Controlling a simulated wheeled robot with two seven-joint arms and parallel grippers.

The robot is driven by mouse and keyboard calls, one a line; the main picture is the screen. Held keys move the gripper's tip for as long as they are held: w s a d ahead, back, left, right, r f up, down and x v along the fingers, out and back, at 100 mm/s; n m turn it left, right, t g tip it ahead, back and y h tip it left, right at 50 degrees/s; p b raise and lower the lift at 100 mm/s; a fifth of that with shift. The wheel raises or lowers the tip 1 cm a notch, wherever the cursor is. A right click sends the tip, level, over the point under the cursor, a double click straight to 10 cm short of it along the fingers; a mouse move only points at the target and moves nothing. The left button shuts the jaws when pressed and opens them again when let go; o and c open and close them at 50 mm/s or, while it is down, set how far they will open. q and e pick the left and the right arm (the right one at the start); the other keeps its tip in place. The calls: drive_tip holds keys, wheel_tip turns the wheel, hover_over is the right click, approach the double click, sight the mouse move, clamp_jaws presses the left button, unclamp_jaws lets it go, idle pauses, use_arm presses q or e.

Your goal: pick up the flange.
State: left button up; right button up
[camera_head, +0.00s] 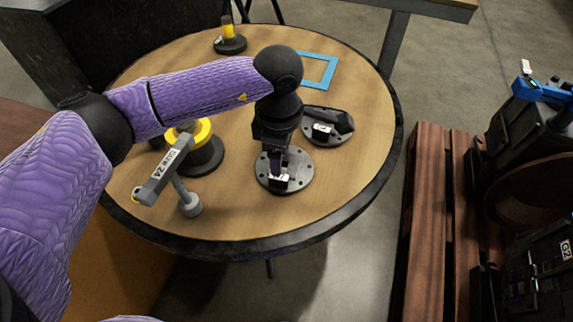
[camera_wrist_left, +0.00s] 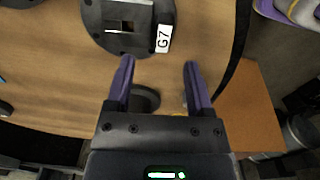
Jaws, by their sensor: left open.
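The flange (camera_head: 298,182) is a grey round plate with bolt holes around its rim. It lies flat on the round wooden table near its front middle. My left gripper (camera_head: 278,168) points down over it in the head view and hides its centre. In the left wrist view the two fingers (camera_wrist_left: 158,80) are spread apart with nothing held between them. A dark plate with a white G7 label (camera_wrist_left: 120,42) lies beyond the fingertips at the top; it appears to be the flange. I cannot tell the exact height of the fingers above it. My right gripper is not in view.
A dark part with a label (camera_head: 328,127) lies behind the flange to the right. A blue frame (camera_head: 318,71) lies further back. A yellow-and-black part (camera_head: 205,155) and a grey labelled tool (camera_head: 165,170) stand to the left. A wooden pallet (camera_head: 424,230) is right of the table.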

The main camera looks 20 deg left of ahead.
sight(283, 177)
use_arm(q)
drive_tip(key=f+b, duration=0.1)
drive_tip(key=f, duration=0.2)
drive_tip(key=f+b, duration=0.1)
drive_tip(key=f, duration=0.2)
drive_tip(key=shift+s+d+f, duration=0.2)
drive_tip(key=shift+r, duration=0.2)
drive_tip(key=c, duration=0.4)
clamp_jaws()
